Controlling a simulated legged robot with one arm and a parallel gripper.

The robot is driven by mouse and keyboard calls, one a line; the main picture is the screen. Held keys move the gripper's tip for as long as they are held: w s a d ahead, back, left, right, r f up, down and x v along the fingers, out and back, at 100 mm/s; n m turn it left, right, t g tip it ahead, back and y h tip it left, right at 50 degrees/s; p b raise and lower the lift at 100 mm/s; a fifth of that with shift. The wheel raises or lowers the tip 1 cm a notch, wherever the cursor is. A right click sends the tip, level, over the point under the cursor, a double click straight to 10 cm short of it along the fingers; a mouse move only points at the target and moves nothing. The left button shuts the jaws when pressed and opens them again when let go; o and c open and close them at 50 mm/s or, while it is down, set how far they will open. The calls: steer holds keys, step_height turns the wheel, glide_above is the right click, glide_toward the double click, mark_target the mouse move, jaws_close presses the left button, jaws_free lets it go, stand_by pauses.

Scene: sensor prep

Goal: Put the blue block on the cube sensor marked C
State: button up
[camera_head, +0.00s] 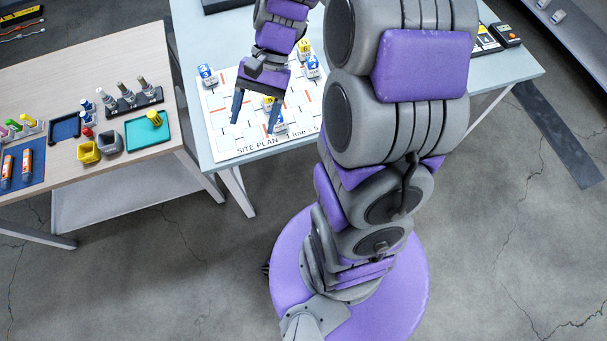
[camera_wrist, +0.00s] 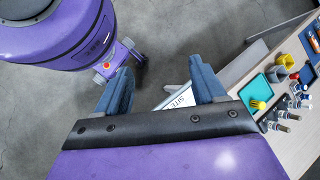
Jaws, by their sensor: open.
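On the white site plan mat (camera_head: 225,142) stand several small white cubes with coloured tops. A blue-topped cube (camera_head: 206,74) stands at the upper left. Another blue-topped cube (camera_head: 312,66) and a yellow-topped cube (camera_head: 304,48) stand at the upper right. I cannot read a C on any cube, or tell which piece is the blue block. In the wrist view my gripper (camera_wrist: 160,88) is also open; a mat corner shows.
The wooden side table (camera_head: 60,90) at left holds a teal tray (camera_head: 147,131) with a yellow piece, a yellow cup (camera_head: 88,152), a grey cup (camera_head: 110,142), a dark blue tray (camera_head: 66,129) and a dark rack (camera_head: 132,103) of fittings. My arm hides the mat's right part.

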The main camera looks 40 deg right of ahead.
steer(key=s+r+n+t+h, duration=0.1)
steer(key=s+r+n+h, duration=0.2)
steer(key=s, duration=1.5)
steer(key=n+h, duration=0.4)
steer(key=n, duration=0.1)
steer(key=shift+s+a+t, duration=0.3)
steer(key=shift+s+a, duration=0.1)
steer(key=shift+c, duration=0.4)
